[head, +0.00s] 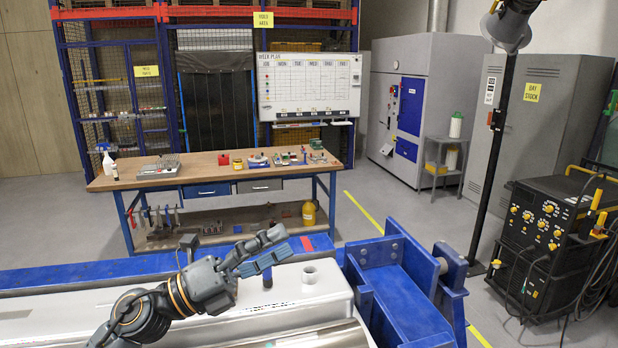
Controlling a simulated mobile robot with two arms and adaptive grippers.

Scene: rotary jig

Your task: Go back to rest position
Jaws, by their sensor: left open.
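My left arm comes in from the lower left. My left gripper (284,243) is open and empty, its fingers pointing right, above a silver metal workpiece (250,322) on the blue jig. A small dark blue upright piece (267,278) shows just below the fingers; I cannot tell whether they touch it. A short grey ring-shaped boss (310,273) stands on the workpiece to the right of the gripper. My right gripper is not in view.
The blue jig bracket (395,290) rises right of the workpiece. A wooden workbench (215,181) with tools and small parts stands behind. A black welding machine (540,240) and a dark post (490,160) stand at the right.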

